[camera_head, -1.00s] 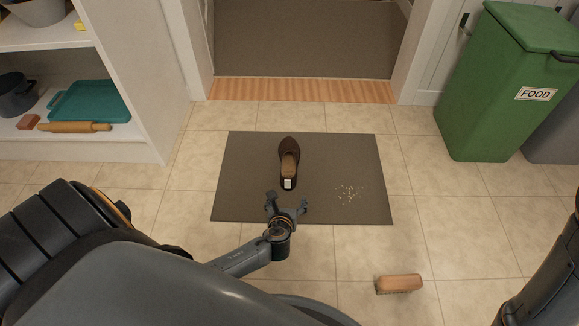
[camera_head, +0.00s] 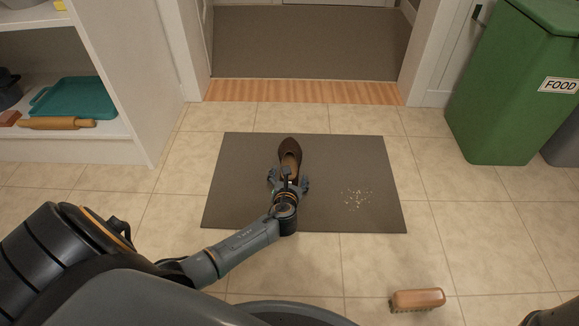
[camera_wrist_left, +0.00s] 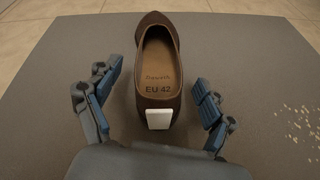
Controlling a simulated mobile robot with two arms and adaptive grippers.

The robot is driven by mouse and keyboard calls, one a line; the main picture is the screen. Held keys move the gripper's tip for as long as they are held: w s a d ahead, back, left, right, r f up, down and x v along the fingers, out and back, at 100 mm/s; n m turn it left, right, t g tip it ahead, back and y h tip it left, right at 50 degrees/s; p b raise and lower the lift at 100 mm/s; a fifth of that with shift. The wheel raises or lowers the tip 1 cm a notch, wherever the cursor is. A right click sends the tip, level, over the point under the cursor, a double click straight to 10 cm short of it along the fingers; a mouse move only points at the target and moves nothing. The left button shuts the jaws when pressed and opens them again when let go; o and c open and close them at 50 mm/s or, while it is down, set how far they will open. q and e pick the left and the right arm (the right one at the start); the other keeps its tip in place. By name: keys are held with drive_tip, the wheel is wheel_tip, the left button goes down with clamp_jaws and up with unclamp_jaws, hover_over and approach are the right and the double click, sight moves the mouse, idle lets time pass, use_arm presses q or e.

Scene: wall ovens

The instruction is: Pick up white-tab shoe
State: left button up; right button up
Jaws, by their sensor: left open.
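A brown shoe (camera_head: 289,150) lies on the grey mat (camera_head: 240,180), toe pointing away from me. My left gripper (camera_head: 289,182) is open over the heel end of the shoe and hides the tab in the head view. In the left wrist view its blue-padded fingers (camera_wrist_left: 155,92) stand one on each side of the heel, with a gap on both sides. My right gripper is not in view.
White crumbs (camera_head: 357,198) lie on the mat to the right. A wooden brush (camera_head: 418,299) lies on the tiles at the lower right. A green FOOD bin (camera_head: 510,90) stands at right, a white shelf (camera_head: 140,100) at left. Tiles around the mat are mostly clear.

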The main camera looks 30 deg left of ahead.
sight(291, 166)
use_arm(q)
drive_tip(key=b+x, duration=0.4)
drive_tip(key=shift+w+r, duration=0.2)
drive_tip(key=shift+w, duration=0.05)
drive_tip(key=shift+w+a, duration=0.15)
drive_tip(key=shift+w, duration=0.15)
drive_tip(key=shift+r, duration=0.1)
drive_tip(key=c, duration=1.4)
drive_tip(key=shift+r, duration=0.1)
